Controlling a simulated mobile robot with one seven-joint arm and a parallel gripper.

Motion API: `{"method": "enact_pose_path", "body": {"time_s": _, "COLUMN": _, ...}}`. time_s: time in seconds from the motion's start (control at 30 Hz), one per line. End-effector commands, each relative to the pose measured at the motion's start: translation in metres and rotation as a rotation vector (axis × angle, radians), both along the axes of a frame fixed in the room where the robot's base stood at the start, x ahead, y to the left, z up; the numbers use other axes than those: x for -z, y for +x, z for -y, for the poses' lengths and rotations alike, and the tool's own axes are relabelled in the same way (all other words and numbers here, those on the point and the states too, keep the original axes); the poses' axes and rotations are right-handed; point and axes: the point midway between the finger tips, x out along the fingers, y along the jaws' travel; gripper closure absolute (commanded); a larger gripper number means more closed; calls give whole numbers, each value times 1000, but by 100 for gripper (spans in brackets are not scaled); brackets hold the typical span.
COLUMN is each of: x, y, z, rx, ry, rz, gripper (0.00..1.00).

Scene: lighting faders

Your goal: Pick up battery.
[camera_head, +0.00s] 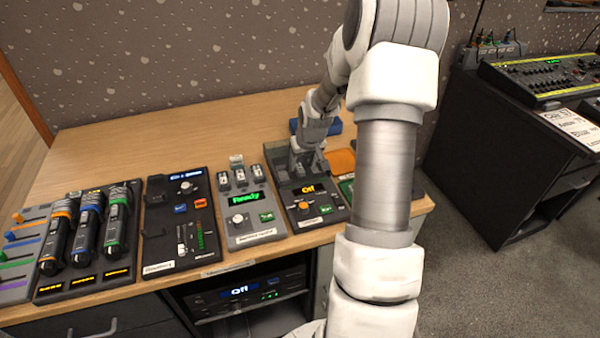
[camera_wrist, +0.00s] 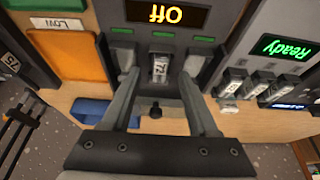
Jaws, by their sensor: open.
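A small pale battery (camera_wrist: 160,68) with a dark printed label stands in the middle slot of the grey device with the orange "Off" display (camera_wrist: 166,14). In the wrist view my gripper (camera_wrist: 160,80) is open, with one finger on each side of this battery and a visible gap to each. I cannot tell how deep the fingers reach. In the head view my gripper (camera_head: 307,160) is above the back of the "Off" device (camera_head: 320,213) and hides the battery. Other similar batteries (camera_wrist: 258,84) sit in the neighbouring device with the green "Ready" display (camera_wrist: 284,48).
An orange tray (camera_wrist: 70,55) labelled "Low" lies beside the device, and a blue object (camera_wrist: 92,112) lies behind. Microphones (camera_head: 88,230) and a fader panel (camera_head: 20,250) fill the table's left. The table's back left (camera_head: 140,140) is clear.

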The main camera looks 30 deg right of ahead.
Motion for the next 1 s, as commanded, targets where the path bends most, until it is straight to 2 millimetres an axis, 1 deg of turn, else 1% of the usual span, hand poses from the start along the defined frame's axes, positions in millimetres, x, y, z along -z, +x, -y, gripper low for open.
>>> {"method": "enact_pose_path", "body": {"time_s": 0.03, "x": 11, "y": 3, "z": 0, "rx": -2, "ry": 0, "rz": -1, "gripper": 40}}
{"method": "enact_pose_path", "body": {"time_s": 0.13, "x": 20, "y": 8, "z": 1, "rx": -2, "ry": -1, "rz": 0, "gripper": 40}}
{"method": "enact_pose_path", "body": {"time_s": 0.23, "x": 23, "y": 9, "z": 2, "rx": -1, "ry": -2, "rz": 1, "gripper": 40}}
{"method": "enact_pose_path", "body": {"time_s": 0.43, "x": 23, "y": 10, "z": 2, "rx": -1, "ry": -2, "rz": 1, "gripper": 40}}
{"method": "enact_pose_path", "body": {"time_s": 0.57, "x": 23, "y": 9, "z": 2, "rx": -1, "ry": -2, "rz": 1, "gripper": 63}}
{"method": "enact_pose_path", "body": {"time_s": 0.6, "x": 23, "y": 10, "z": 2, "rx": -1, "ry": -2, "rz": 1, "gripper": 71}}
{"method": "enact_pose_path", "body": {"time_s": 0.67, "x": 23, "y": 9, "z": 2, "rx": -1, "ry": -2, "rz": 1, "gripper": 81}}
{"method": "enact_pose_path", "body": {"time_s": 0.7, "x": 23, "y": 9, "z": 2, "rx": -1, "ry": -2, "rz": 1, "gripper": 89}}
{"method": "enact_pose_path", "body": {"time_s": 0.77, "x": 23, "y": 9, "z": 2, "rx": -1, "ry": -2, "rz": 1, "gripper": 99}}
{"method": "enact_pose_path", "body": {"time_s": 1.0, "x": 22, "y": 10, "z": 2, "rx": -1, "ry": -2, "rz": 2, "gripper": 100}}
